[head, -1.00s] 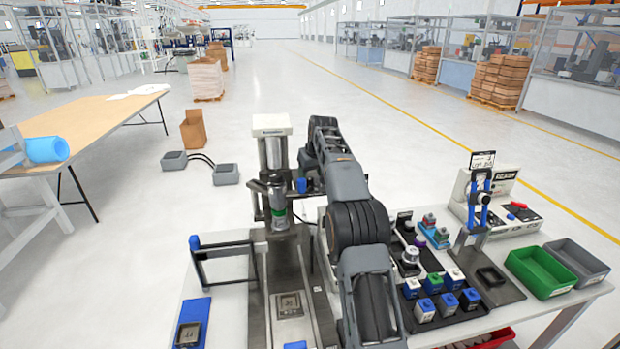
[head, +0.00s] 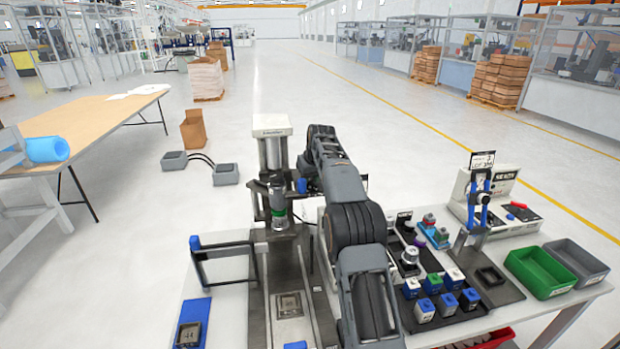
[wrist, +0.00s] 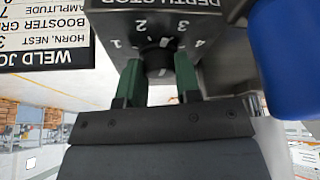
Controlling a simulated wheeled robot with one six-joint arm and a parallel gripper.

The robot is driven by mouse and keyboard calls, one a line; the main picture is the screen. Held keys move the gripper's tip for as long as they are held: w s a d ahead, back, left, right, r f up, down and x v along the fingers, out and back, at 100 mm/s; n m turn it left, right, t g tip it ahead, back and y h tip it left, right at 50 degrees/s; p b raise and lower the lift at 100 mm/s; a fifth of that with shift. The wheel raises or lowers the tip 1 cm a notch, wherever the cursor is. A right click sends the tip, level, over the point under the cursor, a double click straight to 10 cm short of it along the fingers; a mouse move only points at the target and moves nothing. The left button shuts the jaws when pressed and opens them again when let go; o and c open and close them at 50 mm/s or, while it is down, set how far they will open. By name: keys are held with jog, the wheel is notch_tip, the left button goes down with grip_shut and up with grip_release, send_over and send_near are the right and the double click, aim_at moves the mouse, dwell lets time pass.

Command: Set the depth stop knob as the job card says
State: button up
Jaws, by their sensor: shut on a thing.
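The depth stop knob (wrist: 154,58) is a dark round knob below the DEPTH STOP label (wrist: 158,4), which shows upside down in the wrist view. The numbers 1 to 4 sit around it. My gripper (wrist: 158,78) has its two green fingers on either side of the knob, shut on it. In the head view my arm hides the gripper and knob.
A large blue rounded part (wrist: 286,55) stands close right of the gripper in the wrist view. In the head view the press (head: 273,160) is left of my arm. Blocks in a black rack (head: 437,306), a green bin (head: 541,272) and a grey bin (head: 577,262) are right.

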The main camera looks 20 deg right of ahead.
jog(key=shift+c, duration=1.4)
jog(key=shift+a+r+m+h+p, duration=0.1)
jog(key=shift+r+m+h+p, duration=0.1)
jog(key=shift+m+h+p, duration=0.35)
jog(key=shift+f+m+p, duration=0.15)
jog(key=shift+m+p, duration=0.15)
jog(key=shift+m, duration=0.75)
jog(key=o, duration=0.9)
jog(key=shift+o, duration=0.2)
jog(key=v, duration=1.3)
jog(key=shift+r+b, duration=0.35)
jog(key=shift+r, duration=0.1)
jog(key=shift+s+a, duration=0.1)
jog(key=shift+a, duration=0.1)
